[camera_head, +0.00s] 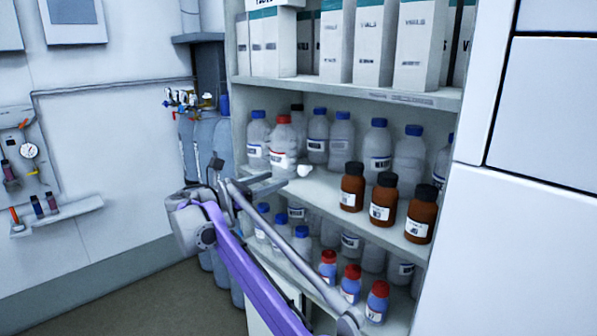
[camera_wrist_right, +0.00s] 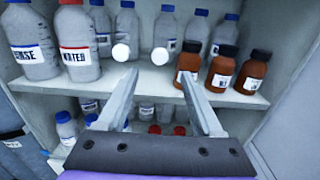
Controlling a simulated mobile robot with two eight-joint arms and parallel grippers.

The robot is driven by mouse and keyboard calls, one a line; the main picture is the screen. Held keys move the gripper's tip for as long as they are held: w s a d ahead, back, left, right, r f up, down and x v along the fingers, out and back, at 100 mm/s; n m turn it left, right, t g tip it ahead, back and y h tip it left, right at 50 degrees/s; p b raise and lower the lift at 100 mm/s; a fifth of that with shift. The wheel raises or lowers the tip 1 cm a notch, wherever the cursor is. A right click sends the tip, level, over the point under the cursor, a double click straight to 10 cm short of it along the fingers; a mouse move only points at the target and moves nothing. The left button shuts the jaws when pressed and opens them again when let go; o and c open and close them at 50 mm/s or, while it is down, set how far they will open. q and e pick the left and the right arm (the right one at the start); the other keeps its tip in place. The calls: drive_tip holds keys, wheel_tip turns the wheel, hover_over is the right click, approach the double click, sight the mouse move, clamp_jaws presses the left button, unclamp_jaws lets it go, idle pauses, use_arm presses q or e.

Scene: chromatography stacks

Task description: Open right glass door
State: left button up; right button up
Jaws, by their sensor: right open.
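Two white round knobs, the left one (camera_wrist_right: 121,52) and the right one (camera_wrist_right: 160,56), stand out in front of the bottles in the right wrist view. A white knob (camera_head: 304,171) also shows in the head view, at the middle shelf. The clear glass of the doors cannot be made out, nor whether the right door is shut. My right gripper (camera_head: 277,182) is open and empty in front of the shelves. In the wrist view its fingertips (camera_wrist_right: 158,74) point at the shelf, with the right knob just beyond the gap between them. My left gripper is not in view.
The cabinet's middle shelf (camera_head: 325,190) bears clear bottles and brown bottles (camera_head: 383,200). White boxes (camera_head: 368,45) stand above, more bottles below. A white panel (camera_head: 520,240) rises close on the right. Gas cylinders (camera_head: 205,150) stand at the left. Floor shows at lower left.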

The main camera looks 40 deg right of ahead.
sight(301, 170)
drive_tip(key=d, duration=0.6)
drive_tip(key=d+p, duration=0.1)
drive_tip(key=d, duration=0.2)
drive_tip(key=shift+w+d, duration=0.4)
clamp_jaws()
idle(0.9)
